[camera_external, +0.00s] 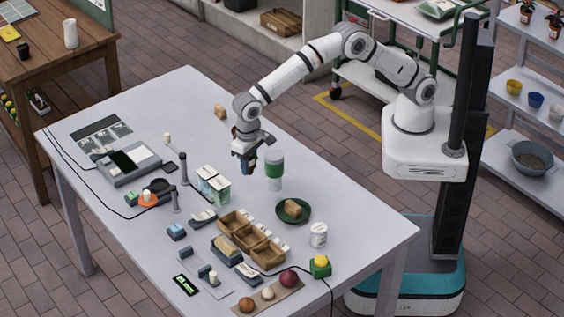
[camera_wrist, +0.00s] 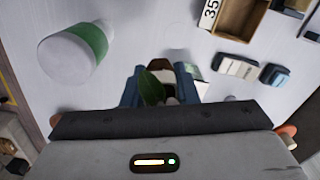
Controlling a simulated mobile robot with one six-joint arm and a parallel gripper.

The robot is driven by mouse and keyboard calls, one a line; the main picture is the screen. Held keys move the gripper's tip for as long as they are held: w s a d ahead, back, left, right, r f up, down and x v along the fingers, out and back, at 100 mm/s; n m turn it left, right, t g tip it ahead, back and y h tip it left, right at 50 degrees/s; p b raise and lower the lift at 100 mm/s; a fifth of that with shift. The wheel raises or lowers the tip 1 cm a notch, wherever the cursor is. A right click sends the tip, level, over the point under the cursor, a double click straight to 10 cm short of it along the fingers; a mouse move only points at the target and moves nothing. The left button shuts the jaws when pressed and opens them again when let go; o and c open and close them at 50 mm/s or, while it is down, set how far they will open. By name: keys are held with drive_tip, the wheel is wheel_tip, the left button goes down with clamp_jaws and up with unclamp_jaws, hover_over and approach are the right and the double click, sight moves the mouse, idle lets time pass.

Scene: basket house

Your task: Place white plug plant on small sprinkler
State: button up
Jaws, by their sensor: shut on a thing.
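My gripper (camera_external: 246,166) hangs above the middle of the white table, just left of a white cylinder with a green band (camera_external: 275,168). In the wrist view its blue fingers (camera_wrist: 160,92) are shut on the white plug plant (camera_wrist: 152,86), which shows a green leaf and brown and white parts; the gripper body hides the rest. The banded cylinder lies at upper left in the wrist view (camera_wrist: 73,55), apart from the fingers. I cannot tell for certain which thing is the small sprinkler.
The table's back is mostly clear.

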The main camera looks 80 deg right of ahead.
drive_tip(key=s+a+r+n+p, duration=0.1)
drive_tip(key=s+a+n, duration=0.1)
drive_tip(key=s+a, duration=0.45)
drive_tip(key=s+a+r+n+p, duration=0.15)
drive_tip(key=s+a, duration=0.25)
drive_tip(key=a, duration=0.6)
drive_tip(key=n+p, duration=0.2)
drive_tip(key=p, duration=0.1)
hover_over(321, 260)
wheel_tip(321, 260, down, 5)
drive_tip(key=shift+d+r, duration=0.1)
drive_tip(key=shift+f+p, duration=0.45)
drive_tip(key=shift+f, duration=1.7)
drive_tip(key=o, duration=0.9)
drive_tip(key=shift+o, duration=0.2)
drive_tip(key=shift+r, duration=0.15)
